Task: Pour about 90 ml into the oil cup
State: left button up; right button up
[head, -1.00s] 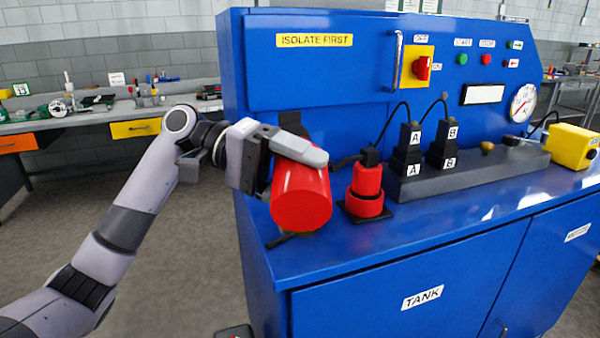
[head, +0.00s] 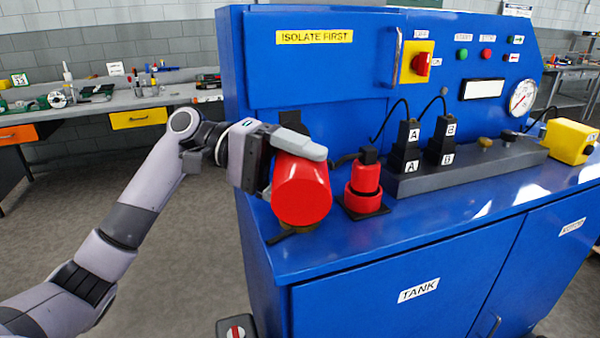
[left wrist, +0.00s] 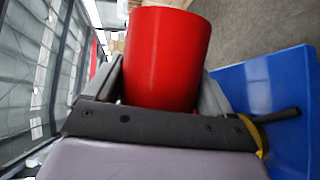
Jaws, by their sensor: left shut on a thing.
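My left gripper (head: 312,152) is shut on a red cylindrical container (head: 302,192) and holds it tilted over the left end of the blue bench top. One round end faces the head camera; I cannot see its contents or any flow. The container also fills the middle of the left wrist view (left wrist: 165,60), between the fingers. A brownish round part (head: 302,228) shows just below the container, mostly hidden; I cannot tell whether it is the oil cup. In the left wrist view a yellow rim (left wrist: 258,136) with a dark handle shows at right. My right gripper is out of view.
A red fitting on a black base (head: 363,190) stands close right of the container. Black plugs A (head: 409,135) and B (head: 446,135) stand on a grey block. The blue panel (head: 320,80) rises behind. The front bench top is clear.

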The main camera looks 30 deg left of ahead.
pick_arm(q)
jog(key=shift+r+n+p, duration=0.3)
jog(key=shift+r+p, duration=0.05)
jog(key=shift+p, duration=0.05)
jog(key=shift+f+h, duration=0.1)
jog(key=shift+h, duration=0.2)
dwell(0.4)
jog(key=shift+s+n, duration=0.1)
jog(key=shift+n, duration=0.2)
dwell(0.3)
jog(key=shift+f+n, duration=0.1)
jog(key=shift+n, duration=0.3)
dwell(1.1)
jog(key=shift+r+n+g+h, duration=0.25)
jog(key=shift+n+g+h, duration=0.05)
jog(key=shift+h, duration=0.1)
dwell(0.5)
